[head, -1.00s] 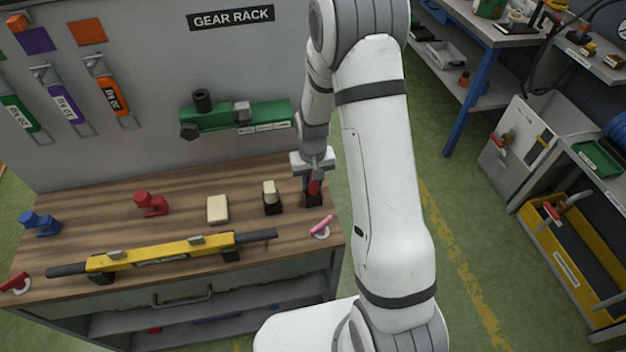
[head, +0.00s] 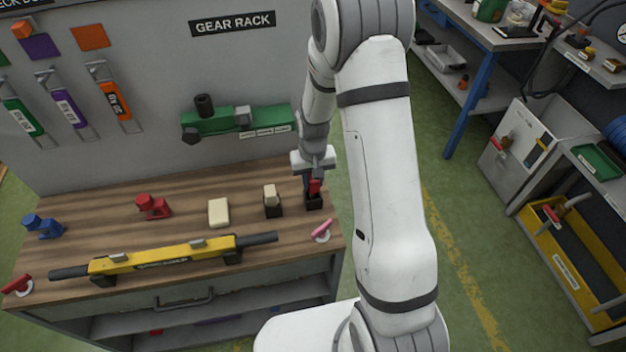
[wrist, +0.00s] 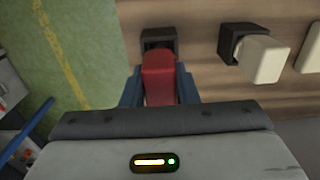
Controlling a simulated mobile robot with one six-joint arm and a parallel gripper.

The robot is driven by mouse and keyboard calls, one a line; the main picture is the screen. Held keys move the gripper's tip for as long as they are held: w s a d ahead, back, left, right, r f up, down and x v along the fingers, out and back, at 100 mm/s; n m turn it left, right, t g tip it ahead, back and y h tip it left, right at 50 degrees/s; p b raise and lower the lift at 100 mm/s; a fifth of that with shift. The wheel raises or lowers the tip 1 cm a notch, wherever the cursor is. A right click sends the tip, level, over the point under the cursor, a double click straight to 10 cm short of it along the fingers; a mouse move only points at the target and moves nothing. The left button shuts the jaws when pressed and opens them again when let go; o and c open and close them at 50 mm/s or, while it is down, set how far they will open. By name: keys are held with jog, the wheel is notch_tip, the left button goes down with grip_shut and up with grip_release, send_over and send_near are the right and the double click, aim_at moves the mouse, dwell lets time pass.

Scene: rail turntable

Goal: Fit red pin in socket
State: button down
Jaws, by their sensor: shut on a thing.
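A red pin (wrist: 159,78) is between the blue-grey fingers of my gripper (wrist: 159,88), which is shut on it. In the head view the red pin (head: 315,187) shows small below my gripper (head: 316,180), at the right end of the workbench. A black socket (wrist: 158,40) shows just beyond the pin in the wrist view, and the socket (head: 314,202) is under the pin in the head view. The pin hides part of the socket, and I cannot tell whether its lower end is inside.
A cream block (head: 270,196) sits in a second black socket left of my gripper, with another cream block (head: 219,212) farther left. A pink-handled piece (head: 322,230) lies at the bench's front right edge. A yellow bar tool (head: 165,256) lies along the front.

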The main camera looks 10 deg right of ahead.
jog(key=shift+r+p, duration=1.15)
jog(key=shift+r, duration=1.2)
jog(key=shift+r, duration=0.1)
jog(key=shift+r+p, duration=1.4)
jog(key=shift+r, duration=1)
